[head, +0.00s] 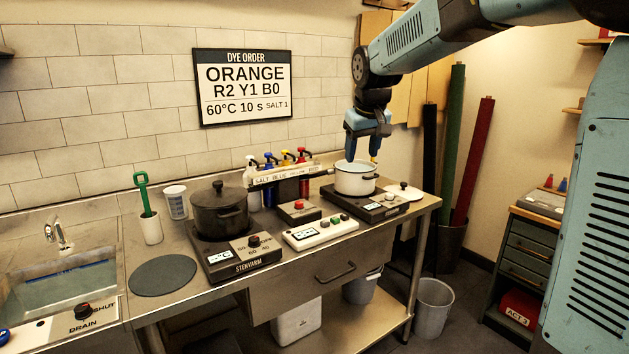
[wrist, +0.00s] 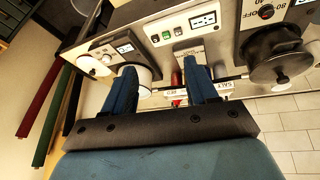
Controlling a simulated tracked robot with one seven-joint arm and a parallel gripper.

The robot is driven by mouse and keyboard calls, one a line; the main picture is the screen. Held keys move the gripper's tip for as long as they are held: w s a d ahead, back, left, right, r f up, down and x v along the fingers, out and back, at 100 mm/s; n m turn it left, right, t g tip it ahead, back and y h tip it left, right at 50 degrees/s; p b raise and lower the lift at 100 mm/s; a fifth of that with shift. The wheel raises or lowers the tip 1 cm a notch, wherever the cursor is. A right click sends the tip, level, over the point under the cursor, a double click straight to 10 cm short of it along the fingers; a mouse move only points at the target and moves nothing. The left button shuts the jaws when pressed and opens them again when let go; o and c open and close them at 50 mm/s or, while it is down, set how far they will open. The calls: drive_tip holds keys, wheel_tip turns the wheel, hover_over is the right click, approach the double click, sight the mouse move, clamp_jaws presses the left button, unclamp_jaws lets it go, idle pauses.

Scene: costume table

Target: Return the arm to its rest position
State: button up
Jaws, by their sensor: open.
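My gripper (head: 364,158) hangs from my blue arm, pointing down above the white pot (head: 356,178) on the right-hand hot plate (head: 367,205). Its fingers are apart and nothing shows between them. In the wrist view my gripper (wrist: 163,88) also shows its two blue fingers spread. The white pot (wrist: 143,82) is partly hidden there behind one finger. In the head view the fingertips are close to the pot's rim; I cannot tell whether they touch it.
A dark lidded pot (head: 219,208) stands on the left burner. Dye bottles (head: 286,160) stand behind a labelled rack. A control box (head: 320,233) lies at the front. A white lid (head: 403,191) is right of the pot. Fabric rolls (head: 472,160) lean at the right. A sink (head: 60,285) is far left.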

drive_tip(key=s+d+f+m, duration=0.1)
drive_tip(key=s+d, duration=0.3)
drive_tip(key=s, duration=0.6)
drive_tip(key=s+d+f+m, duration=0.2)
drive_tip(key=s+d+f, duration=0.1)
drive_tip(key=s, duration=0.8)
drive_tip(key=s+d+f+m, duration=0.1)
drive_tip(key=s+d, duration=0.4)
drive_tip(key=s, duration=0.5)
drive_tip(key=shift+s+f+t, duration=0.4)
drive_tip(key=shift+f, duration=0.2)
